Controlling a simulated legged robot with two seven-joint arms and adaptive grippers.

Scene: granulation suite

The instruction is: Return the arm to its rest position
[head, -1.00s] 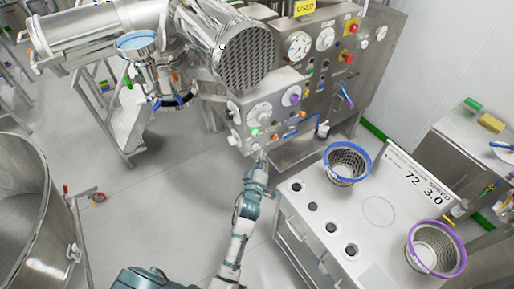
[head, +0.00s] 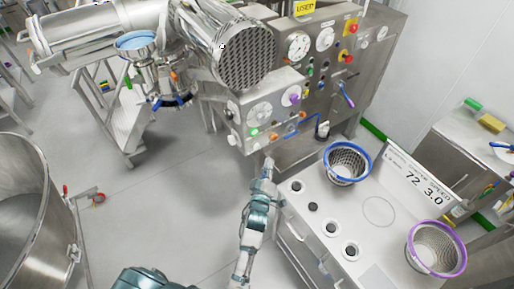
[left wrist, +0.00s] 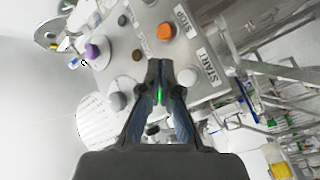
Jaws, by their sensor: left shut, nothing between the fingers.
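My left arm comes up from the bottom of the head view. Its gripper (head: 269,163) is just below the lower edge of the control panel (head: 241,138), apart from it as far as I can tell. In the left wrist view the gripper (left wrist: 160,68) is shut with nothing between its fingertips. Behind the fingertips are the panel's orange button (left wrist: 166,31) by the STOP label, a white button (left wrist: 188,76) by the START label and a purple knob (left wrist: 92,51). My right gripper is in neither view.
A white bench (head: 378,245) stands right of my arm, with a blue-rimmed basket (head: 347,163) and a purple-rimmed basket (head: 436,250). A large steel vessel (head: 30,215) stands at the left. The floor (head: 165,200) between vessel and arm is clear.

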